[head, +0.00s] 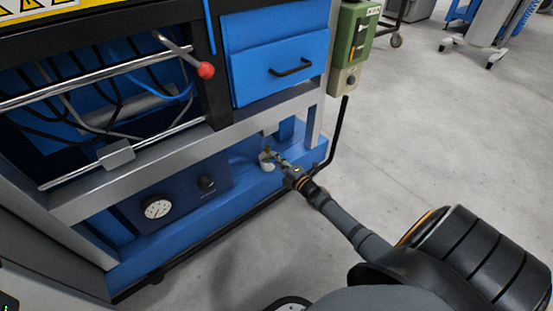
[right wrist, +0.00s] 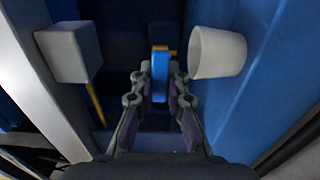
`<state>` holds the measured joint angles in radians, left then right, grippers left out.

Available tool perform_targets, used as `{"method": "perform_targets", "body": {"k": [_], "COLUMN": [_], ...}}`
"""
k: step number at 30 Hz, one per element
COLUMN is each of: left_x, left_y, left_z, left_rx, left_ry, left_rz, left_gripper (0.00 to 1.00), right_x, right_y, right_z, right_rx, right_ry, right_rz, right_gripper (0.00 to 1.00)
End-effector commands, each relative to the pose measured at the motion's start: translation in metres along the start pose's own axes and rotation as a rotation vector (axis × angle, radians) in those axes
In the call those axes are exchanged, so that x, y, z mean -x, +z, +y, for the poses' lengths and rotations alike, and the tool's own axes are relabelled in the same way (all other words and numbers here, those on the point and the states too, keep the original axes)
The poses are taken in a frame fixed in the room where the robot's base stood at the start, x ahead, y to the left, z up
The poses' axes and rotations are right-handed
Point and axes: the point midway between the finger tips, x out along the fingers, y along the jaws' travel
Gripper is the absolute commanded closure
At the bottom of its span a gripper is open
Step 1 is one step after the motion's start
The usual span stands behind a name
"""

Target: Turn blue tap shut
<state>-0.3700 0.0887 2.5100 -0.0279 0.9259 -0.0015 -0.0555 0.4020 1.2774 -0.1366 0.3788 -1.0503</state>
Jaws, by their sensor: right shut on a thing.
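The blue tap (right wrist: 160,75) shows in the right wrist view as an upright blue handle with a small brass-coloured part at its top. My right gripper (right wrist: 159,82) has a finger on each side of the handle and is shut on it. In the head view my right gripper (head: 276,160) reaches the lower blue shelf of the machine, and the tap is too small and covered there to make out. My left gripper is in neither view.
A white cup (right wrist: 218,53) is close right of the tap in the wrist view; a grey block (right wrist: 70,52) is at left. Open floor (head: 430,130) lies right.

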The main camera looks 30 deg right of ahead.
Motion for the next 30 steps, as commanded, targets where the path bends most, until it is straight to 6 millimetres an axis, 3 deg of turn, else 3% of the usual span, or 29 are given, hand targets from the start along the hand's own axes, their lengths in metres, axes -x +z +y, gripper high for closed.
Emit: {"method": "perform_targets", "body": {"k": [13,14,18,27,30], "left_x": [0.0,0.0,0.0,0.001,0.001], "left_y": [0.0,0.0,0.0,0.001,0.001], "left_z": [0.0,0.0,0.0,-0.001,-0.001], "left_rx": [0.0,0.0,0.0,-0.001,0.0], "left_ry": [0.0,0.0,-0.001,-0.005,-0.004], "left_rz": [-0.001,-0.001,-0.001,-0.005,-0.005], "left_gripper": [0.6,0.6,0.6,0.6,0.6], "right_x": [0.001,0.001,0.0,0.001,0.01], "right_y": [0.0,0.0,0.0,0.0,0.001], "right_z": [-0.002,-0.002,-0.001,-0.001,-0.002], "right_rx": [0.007,0.007,0.007,0.007,0.008], "right_ry": [-0.003,-0.003,-0.002,-0.001,-0.004], "right_rz": [0.0,0.0,0.0,0.0,0.0], "right_gripper": [1.0,0.82,0.63,0.62,0.62]}}
